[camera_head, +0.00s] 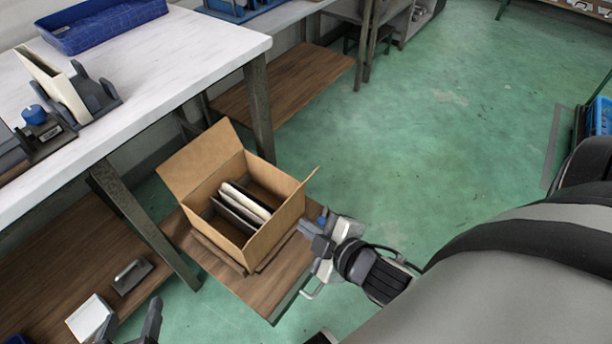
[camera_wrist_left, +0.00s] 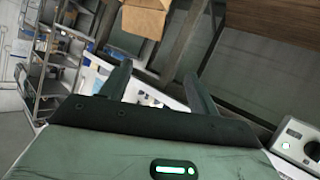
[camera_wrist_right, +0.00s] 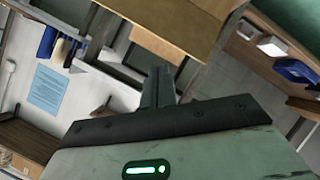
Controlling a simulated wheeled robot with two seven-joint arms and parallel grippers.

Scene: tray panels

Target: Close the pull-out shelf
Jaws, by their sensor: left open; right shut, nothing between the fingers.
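The pull-out shelf (camera_head: 243,290) is a brown wooden board sticking out from under the white-topped workbench. An open cardboard box (camera_head: 280,232) with several thin panels upright in it stands on the shelf. My right gripper (camera_head: 318,238) is at the shelf's right edge, close beside the box; contact is unclear. My left gripper (camera_head: 140,330) is low at the bottom left, partly cut off. In the left wrist view its fingers (camera_wrist_left: 160,92) are open and empty.
The workbench (camera_head: 190,60) carries a blue tray (camera_head: 100,25) and a grey fixture holding a panel. Dark metal legs (camera_head: 140,220) flank the shelf. A lower wooden shelf (camera_head: 70,265) holds a few small items. Green floor (camera_head: 430,130) is clear to the right.

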